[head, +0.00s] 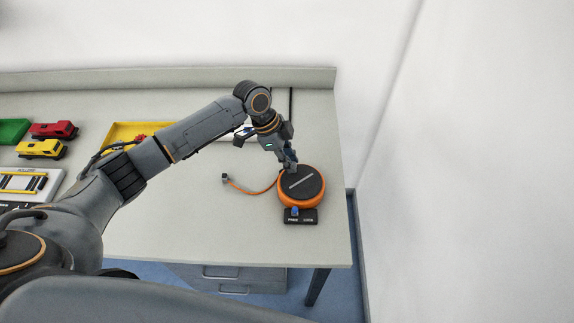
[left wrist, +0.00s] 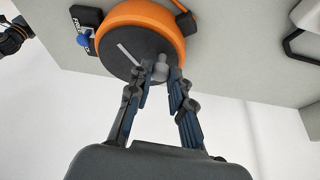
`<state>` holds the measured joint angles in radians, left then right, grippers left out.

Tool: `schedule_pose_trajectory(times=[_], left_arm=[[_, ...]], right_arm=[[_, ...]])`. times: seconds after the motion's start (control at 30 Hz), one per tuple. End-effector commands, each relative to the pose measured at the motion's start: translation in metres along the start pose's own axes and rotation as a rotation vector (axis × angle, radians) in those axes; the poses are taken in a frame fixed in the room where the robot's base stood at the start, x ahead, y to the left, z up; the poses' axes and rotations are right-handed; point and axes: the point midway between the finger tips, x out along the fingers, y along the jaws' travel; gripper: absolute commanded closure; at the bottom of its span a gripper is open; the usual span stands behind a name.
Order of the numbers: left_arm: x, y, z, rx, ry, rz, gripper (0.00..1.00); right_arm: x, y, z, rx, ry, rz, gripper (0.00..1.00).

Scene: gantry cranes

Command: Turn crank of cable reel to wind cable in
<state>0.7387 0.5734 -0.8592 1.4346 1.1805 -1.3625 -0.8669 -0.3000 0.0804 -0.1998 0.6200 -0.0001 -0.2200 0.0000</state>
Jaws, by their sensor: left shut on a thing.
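The cable reel (head: 301,197) is a round orange drum with a dark top, standing near the right end of the table. A light bar marks its dark top, and an orange cable (head: 248,190) runs out to the left, ending in a small dark plug (head: 226,177). My left gripper (head: 288,163) is at the reel's far edge. In the left wrist view my left gripper (left wrist: 169,84) is shut on the grey crank knob (left wrist: 163,70), which stands on the dark top of the reel (left wrist: 150,20).
A small black block with a blue knob (head: 295,211) sits at the reel's near side. Toy train cars, red (head: 54,130) and yellow (head: 40,149), and a yellow tray (head: 120,133) lie at the left. The table's right edge and a white wall are close to the reel.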

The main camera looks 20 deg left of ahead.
Motion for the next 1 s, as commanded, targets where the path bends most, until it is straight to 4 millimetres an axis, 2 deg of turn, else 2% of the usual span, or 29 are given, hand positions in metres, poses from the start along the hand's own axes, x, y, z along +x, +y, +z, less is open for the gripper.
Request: schedule_pose_trajectory(times=[0.03, 0.4, 1.0], left_arm=[[0.004, -0.003, -0.001, 0.040, 0.002, 0.015, 1.00], [0.009, -0.013, -0.013, 0.368, 0.002, 0.149, 1.00], [0.019, -0.018, -0.037, 0.896, 0.001, 0.368, 1.00]], right_arm=[[0.009, 0.000, 0.001, 0.000, 0.000, 0.000, 1.00], [0.042, -0.001, 0.004, 0.000, 0.000, 0.000, 1.00], [0.093, -0.002, 0.008, 0.000, 0.000, 0.000, 1.00]])
